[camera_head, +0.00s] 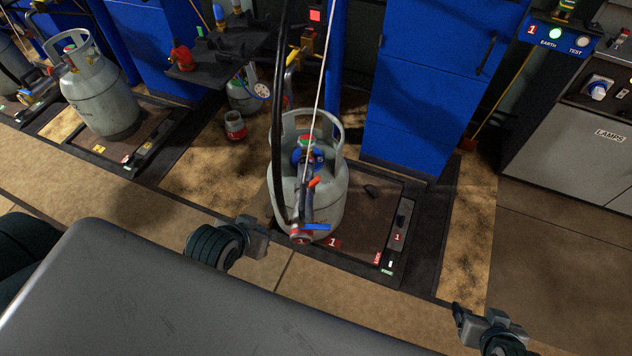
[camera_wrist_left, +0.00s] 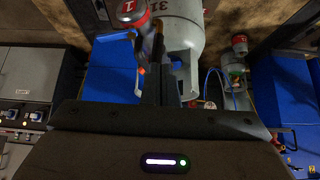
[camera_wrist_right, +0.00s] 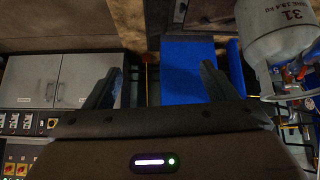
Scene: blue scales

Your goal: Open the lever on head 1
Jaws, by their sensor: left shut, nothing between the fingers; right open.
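Head 1 (camera_head: 301,238) is a red-ended filling head at the front of a grey gas cylinder (camera_head: 325,205) on scale 1 (camera_head: 397,237). A blue lever (camera_head: 317,227) sticks out to the right at its lower end, and an orange piece (camera_head: 314,182) shows higher up. My left gripper (camera_head: 262,238) is shut and empty, left of the head in the head view. In the left wrist view its closed fingers (camera_wrist_left: 158,85) are below the red "1" end (camera_wrist_left: 131,10). My right gripper (camera_head: 479,312) is open and empty, right of the scale; its spread fingers show in the right wrist view (camera_wrist_right: 159,85).
A dark hose (camera_head: 279,120) and a pale cable (camera_head: 322,80) hang above the cylinder. Another cylinder (camera_head: 100,100) stands on a scale at left. A blue cabinet (camera_head: 412,130) is behind, and a grey lamps panel (camera_head: 570,145) is at right. Floor right of the scale is clear.

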